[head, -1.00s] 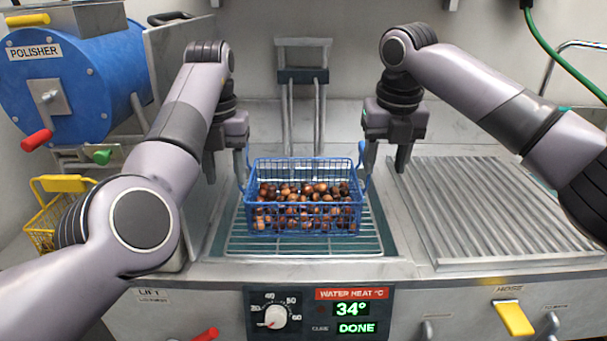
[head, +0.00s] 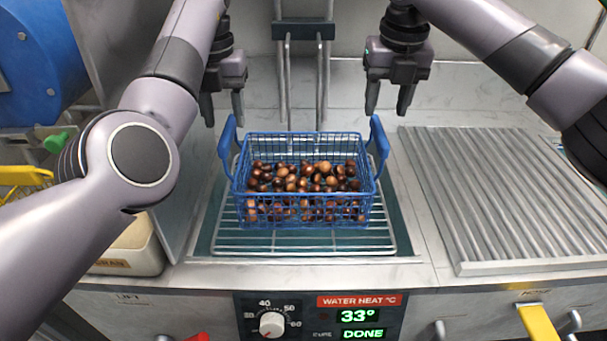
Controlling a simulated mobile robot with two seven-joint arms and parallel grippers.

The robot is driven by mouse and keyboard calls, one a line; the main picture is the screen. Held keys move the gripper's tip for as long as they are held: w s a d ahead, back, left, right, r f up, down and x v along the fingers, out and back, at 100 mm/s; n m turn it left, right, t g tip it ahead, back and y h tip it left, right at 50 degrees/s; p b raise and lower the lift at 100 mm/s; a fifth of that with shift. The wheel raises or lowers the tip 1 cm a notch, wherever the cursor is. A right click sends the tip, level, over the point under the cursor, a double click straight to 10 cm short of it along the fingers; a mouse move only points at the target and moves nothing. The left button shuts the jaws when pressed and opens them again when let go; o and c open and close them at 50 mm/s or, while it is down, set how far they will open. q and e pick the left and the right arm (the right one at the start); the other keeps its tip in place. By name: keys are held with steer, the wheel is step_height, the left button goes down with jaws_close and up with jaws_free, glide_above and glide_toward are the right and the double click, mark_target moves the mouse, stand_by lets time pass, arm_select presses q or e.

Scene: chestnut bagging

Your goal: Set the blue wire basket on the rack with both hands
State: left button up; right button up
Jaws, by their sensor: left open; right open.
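The blue wire basket (head: 305,218) holds many brown chestnuts. It sits upright on the wire rack (head: 225,240) over the sunken bath. Its two blue side handles stand up at left (head: 227,143) and right (head: 379,140). My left gripper (head: 223,108) is open and empty, above and just behind the left handle. My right gripper (head: 387,100) is open and empty, above and behind the right handle. Neither gripper appears to touch the basket.
A ribbed drainboard (head: 500,195) lies right of the bath. A metal lift frame (head: 303,60) stands behind the basket. The front panel display (head: 360,316) reads 33° and DONE. A blue drum (head: 35,60) and a yellow basket (head: 22,178) are at left.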

mark_target(229, 143)
arm_select(q)
step_height(229, 143, down, 7)
steer(key=shift+f, duration=0.1)
arm_select(e)
steer(key=f, duration=0.4)
steer(key=w+f, duration=0.1)
steer(key=f, duration=0.2)
steer(key=shift+w+f, duration=0.1)
arm_select(q)
jaws_close()
arm_select(e)
jaws_close()
arm_select(q)
steer(key=shift+w, duration=0.1)
stand_by(0.6)
